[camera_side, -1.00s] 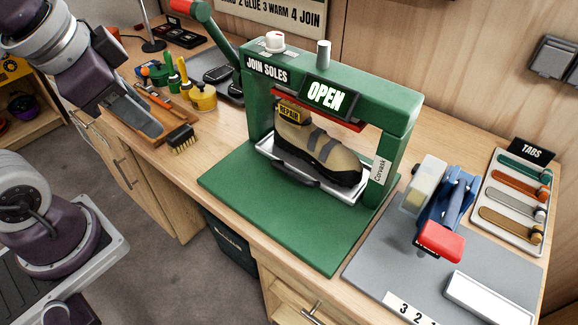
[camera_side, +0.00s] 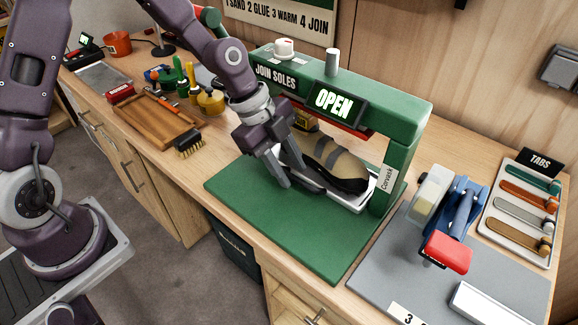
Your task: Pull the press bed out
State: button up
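The green press (camera_side: 412,120) stands on the bench with a lit "OPEN" sign (camera_side: 334,102). Its bed is a silver tray (camera_side: 352,207) with a dark handle (camera_side: 312,190) along the front edge. A tan boot (camera_side: 342,163) with grey straps rests on the bed, under the press's top beam. My gripper (camera_side: 292,178) points down at the left end of the handle, its fingertips at or very near it. The fingers are a little apart, but whether they grip the handle is unclear. My gripper hides the boot's left part and the bed's left end.
The green base plate (camera_side: 275,228) is clear in front of the bed. A blue tool with a red handle (camera_side: 446,252) stands on the grey mat right of the press. A brush (camera_side: 189,144), wooden tray (camera_side: 150,122) and glue pots (camera_side: 210,100) lie to the left.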

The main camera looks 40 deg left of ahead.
jog(key=shift+f, duration=0.1)
jog(key=shift+c, duration=0.2)
grip_shut()
dwell(1.2)
